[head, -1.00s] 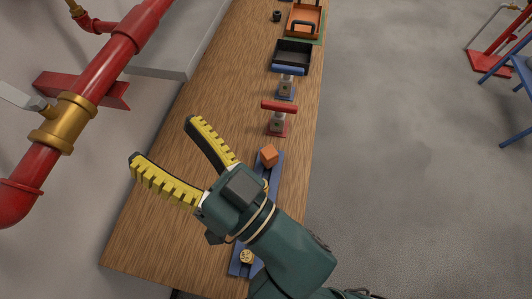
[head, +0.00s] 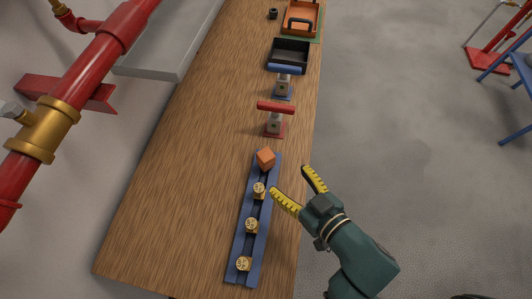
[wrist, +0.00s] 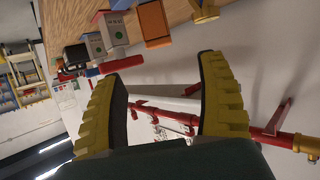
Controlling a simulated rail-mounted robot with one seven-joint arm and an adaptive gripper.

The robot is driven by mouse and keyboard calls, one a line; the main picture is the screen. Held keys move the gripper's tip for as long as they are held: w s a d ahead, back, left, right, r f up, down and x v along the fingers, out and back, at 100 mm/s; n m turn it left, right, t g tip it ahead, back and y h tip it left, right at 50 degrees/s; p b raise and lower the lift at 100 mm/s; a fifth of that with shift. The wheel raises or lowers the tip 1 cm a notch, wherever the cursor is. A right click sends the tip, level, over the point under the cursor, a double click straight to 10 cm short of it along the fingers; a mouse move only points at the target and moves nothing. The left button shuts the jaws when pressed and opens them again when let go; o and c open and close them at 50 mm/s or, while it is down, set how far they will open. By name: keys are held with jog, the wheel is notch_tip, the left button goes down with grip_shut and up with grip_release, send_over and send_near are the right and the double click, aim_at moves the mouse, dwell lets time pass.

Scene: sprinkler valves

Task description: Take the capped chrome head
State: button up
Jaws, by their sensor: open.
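A blue rack (head: 236,278) lies lengthwise on the bench near its right edge. An orange block-shaped cap (head: 265,158) sits at the rack's far end; it hides whatever is under it, so I see no chrome. Several brass-coloured heads, the nearest to the cap being one brass head (head: 259,190), stand in a row on the rack. My gripper (head: 290,179) is open and empty, just right of the rack, by the bench edge. In the wrist view the orange cap (wrist: 153,22) shows beyond the fingers, with part of a brass head (wrist: 205,10) at the top.
A red-handled valve stand (head: 275,121) and a blue-handled one (head: 284,80) stand beyond the rack. A black tray (head: 290,54) and an orange tray (head: 300,19) are farther back. Red pipe (head: 85,80) runs along the left. The bench's left side (head: 170,190) is clear.

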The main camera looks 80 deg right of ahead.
aim_at(270, 161)
jog(key=x, duration=0.6)
jog(key=shift+w+d+r+b, duration=0.1)
jog(key=shift+w+d+b, duration=0.05)
jog(key=shift+w+b, duration=0.15)
jog(key=shift+w+d+f, duration=0.1)
jog(key=shift+d+f, duration=0.15)
jog(key=b+x, duration=0.2)
jog(key=x, duration=0.2)
jog(key=shift+w+d+f, duration=0.2)
jog(key=shift+d+f, duration=0.05)
jog(key=shift+f, duration=0.05)
grip_shut()
